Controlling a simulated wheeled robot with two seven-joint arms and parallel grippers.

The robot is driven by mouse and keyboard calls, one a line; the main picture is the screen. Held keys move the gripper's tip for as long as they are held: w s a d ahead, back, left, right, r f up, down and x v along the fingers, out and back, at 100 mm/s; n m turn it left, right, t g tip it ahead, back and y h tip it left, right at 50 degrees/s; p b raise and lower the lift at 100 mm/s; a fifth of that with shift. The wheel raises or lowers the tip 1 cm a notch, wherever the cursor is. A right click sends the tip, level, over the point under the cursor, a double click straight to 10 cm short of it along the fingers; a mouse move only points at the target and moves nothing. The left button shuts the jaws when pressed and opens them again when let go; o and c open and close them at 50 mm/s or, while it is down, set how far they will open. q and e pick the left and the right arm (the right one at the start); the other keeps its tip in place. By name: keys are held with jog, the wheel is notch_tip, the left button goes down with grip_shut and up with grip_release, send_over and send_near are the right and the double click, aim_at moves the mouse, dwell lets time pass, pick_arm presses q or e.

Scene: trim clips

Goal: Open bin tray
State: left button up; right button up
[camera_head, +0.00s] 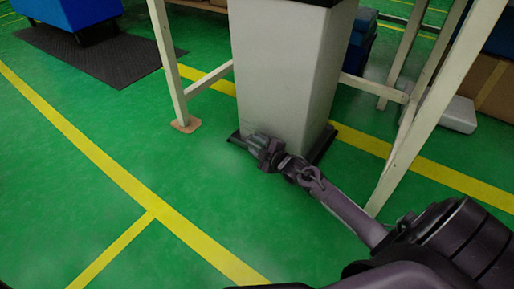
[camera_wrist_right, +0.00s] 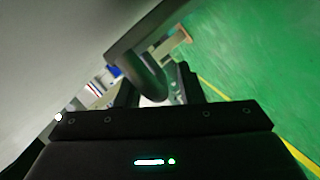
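A tall light grey bin (camera_head: 280,75) stands on the floor, with a dark base edge (camera_head: 325,140) at its foot. My right gripper (camera_head: 256,143) is low at the bin's front left corner, close to that base. In the right wrist view my gripper (camera_wrist_right: 158,88) has its two fingers apart. A dark grey curved piece (camera_wrist_right: 146,76) on the bin's lower edge shows near and partly between the fingers; I cannot tell whether they touch it. The bin's grey wall (camera_wrist_right: 70,45) fills the upper left there. The bin's top is cut off in the head view. My left gripper is out of view.
Pale table legs (camera_head: 170,65) and (camera_head: 435,105) stand either side of the bin. A blue container (camera_head: 70,12) and dark mat (camera_head: 100,60) are at upper left. Cardboard boxes (camera_head: 490,85) are at right. The green floor (camera_head: 70,190) with yellow lines is clear at left.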

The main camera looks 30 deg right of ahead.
grip_shut()
